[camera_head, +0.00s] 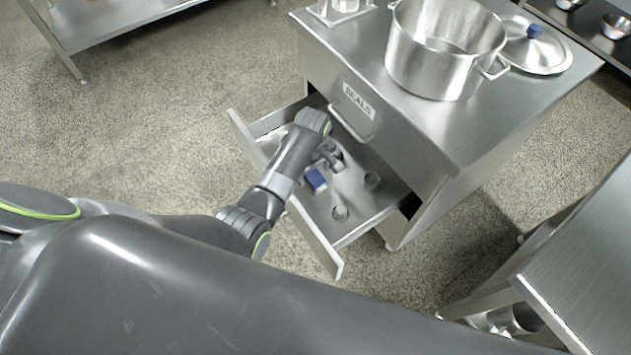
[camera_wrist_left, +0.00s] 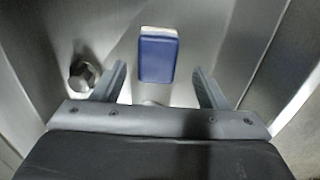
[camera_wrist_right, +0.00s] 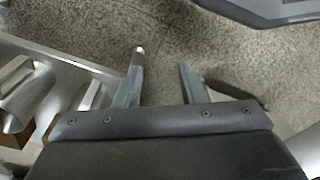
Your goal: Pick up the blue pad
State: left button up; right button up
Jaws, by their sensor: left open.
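The blue pad (camera_head: 316,180) lies in the open drawer (camera_head: 352,222) of the steel cabinet. In the left wrist view the pad (camera_wrist_left: 158,58) is a blue block with a white edge at its far end. My left gripper (camera_head: 328,158) reaches into the drawer, close to the pad. In the left wrist view its two open fingers (camera_wrist_left: 160,84) stand to either side of the pad's line, with the pad just beyond the tips. Nothing is between them. My right gripper (camera_wrist_right: 161,62) is open and empty above the speckled floor; it is not seen in the head view.
Small metal pieces (camera_head: 340,212) lie in the drawer near the pad, one of them (camera_wrist_left: 83,74) left of my left fingers. The drawer walls are close around my left gripper. A large pot (camera_head: 440,75) and a lid (camera_head: 540,52) stand on the cabinet top.

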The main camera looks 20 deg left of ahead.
aim_at(315, 178)
pick_arm(q)
jog(key=f, duration=0.1)
jog(key=f+b, duration=0.1)
jog(key=f, duration=0.2)
jog(key=shift+d+b, duration=0.3)
jog(key=shift+b, duration=0.05)
jog(key=shift+f, duration=0.25)
pick_arm(e)
jog(key=shift+w+a+r+t, duration=0.15)
jog(key=shift+w+r+t, duration=0.15)
jog(key=shift+r, duration=0.3)
jog(key=shift+w+a+r+t, duration=0.15)
jog(key=shift+w+r+t, duration=0.15)
jog(key=shift+r, duration=0.25)
pick_arm(q)
jog(key=c, duration=1.1)
jog(key=shift+o, duration=0.2)
jog(key=shift+r, duration=0.1)
